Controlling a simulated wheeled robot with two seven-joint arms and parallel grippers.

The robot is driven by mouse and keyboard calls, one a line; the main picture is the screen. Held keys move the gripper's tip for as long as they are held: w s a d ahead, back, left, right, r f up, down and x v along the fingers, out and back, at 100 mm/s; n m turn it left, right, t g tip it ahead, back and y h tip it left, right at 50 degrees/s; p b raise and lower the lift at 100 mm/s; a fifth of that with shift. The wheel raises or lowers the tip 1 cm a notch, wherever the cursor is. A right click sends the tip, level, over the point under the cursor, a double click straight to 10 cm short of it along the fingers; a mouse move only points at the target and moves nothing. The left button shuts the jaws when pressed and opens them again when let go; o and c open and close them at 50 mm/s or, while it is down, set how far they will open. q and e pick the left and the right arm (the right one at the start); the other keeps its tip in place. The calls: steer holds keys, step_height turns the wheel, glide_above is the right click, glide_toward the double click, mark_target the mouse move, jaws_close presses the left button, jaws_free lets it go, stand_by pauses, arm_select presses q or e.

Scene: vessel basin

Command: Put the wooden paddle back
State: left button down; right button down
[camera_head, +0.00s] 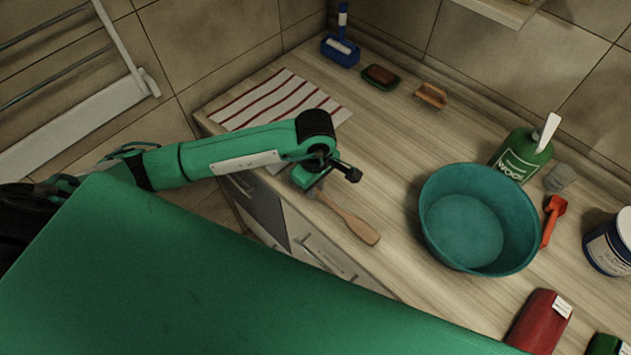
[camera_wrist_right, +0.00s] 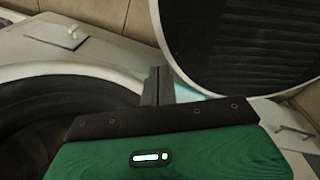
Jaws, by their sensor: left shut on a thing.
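The wooden paddle (camera_head: 352,222) is a light brown, flat piece with a narrow handle and a rounded wide end. It is at the front edge of the wooden counter in the head view, with the wide end toward the lower right. My left gripper (camera_head: 318,190) is shut on its handle end, and the jaws hide part of the handle. I cannot tell whether the paddle touches the counter. In the right wrist view, narrow grey finger-like parts (camera_wrist_right: 158,86) show above a green and black body, with nothing seen between them.
A teal basin (camera_head: 431,236) stands on the counter (camera_head: 395,150), right of the paddle. Beyond it are a green bottle (camera_head: 519,157), an orange scoop (camera_head: 552,218) and a white-blue tub (camera_head: 606,247). A striped towel (camera_head: 275,101), a soap dish (camera_head: 381,77) and a wooden brush (camera_head: 431,96) lie at the back.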

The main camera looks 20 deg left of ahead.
arm_select(q)
steer(key=shift+f+b, duration=0.2)
steer(key=shift+b, duration=0.1)
steer(key=c, duration=1.4)
jaws_free()
steer(key=shift+r, duration=0.1)
steer(key=shift+r+p, duration=0.2)
steer(key=shift+p, duration=0.15)
steer(key=shift+r+b, duration=2.15)
steer(key=shift+r, duration=3.8)
